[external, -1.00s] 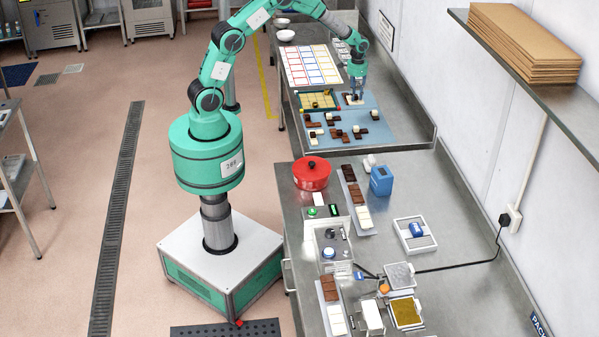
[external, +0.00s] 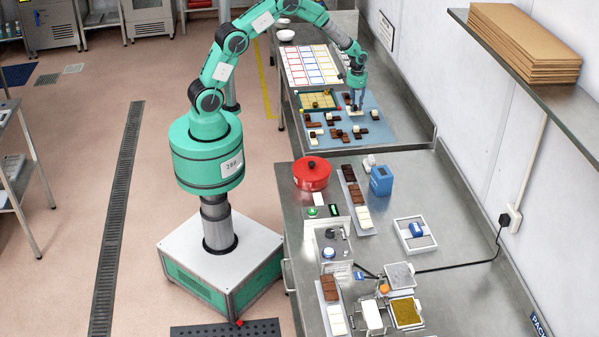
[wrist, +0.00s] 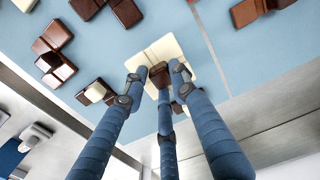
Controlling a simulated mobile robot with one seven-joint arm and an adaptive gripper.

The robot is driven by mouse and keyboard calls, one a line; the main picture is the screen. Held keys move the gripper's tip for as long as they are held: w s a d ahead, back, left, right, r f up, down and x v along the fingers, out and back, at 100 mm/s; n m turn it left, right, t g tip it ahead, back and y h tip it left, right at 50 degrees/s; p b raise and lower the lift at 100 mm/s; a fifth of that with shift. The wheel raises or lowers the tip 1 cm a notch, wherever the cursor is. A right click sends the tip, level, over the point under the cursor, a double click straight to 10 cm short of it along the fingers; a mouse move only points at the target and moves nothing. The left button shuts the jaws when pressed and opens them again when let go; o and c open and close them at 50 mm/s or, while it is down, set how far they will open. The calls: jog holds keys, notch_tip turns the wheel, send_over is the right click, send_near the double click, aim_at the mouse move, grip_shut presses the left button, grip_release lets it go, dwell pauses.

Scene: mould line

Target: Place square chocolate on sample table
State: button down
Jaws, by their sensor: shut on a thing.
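The square chocolate is a cream slab (wrist: 173,57) marked into four squares, with a small brown block (wrist: 160,75) on top. My gripper (wrist: 157,78) is shut on that block, its three blue fingers around it. In the external view my gripper (external: 355,104) is low over the blue mat (external: 382,127) on the far steel bench, partly hiding the cream slab (external: 357,113). I cannot tell whether the slab touches the mat.
Several brown and cream chocolate pieces (external: 338,133) lie on the mat to the front left. A yellow-and-green board (external: 318,101) stands to the left and a sheet of coloured grids (external: 310,65) lies behind. A wall (external: 420,60) runs along the right.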

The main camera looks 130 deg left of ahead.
aim_at(355, 110)
jog(key=shift+f, duration=1.9)
jog(key=c, duration=1.4)
grip_release()
jog(key=shift+f, duration=0.1)
notch_tip(355, 110, up, 12)
jog(key=shift+d+r, duration=0.1)
jog(key=shift+r, duration=0.05)
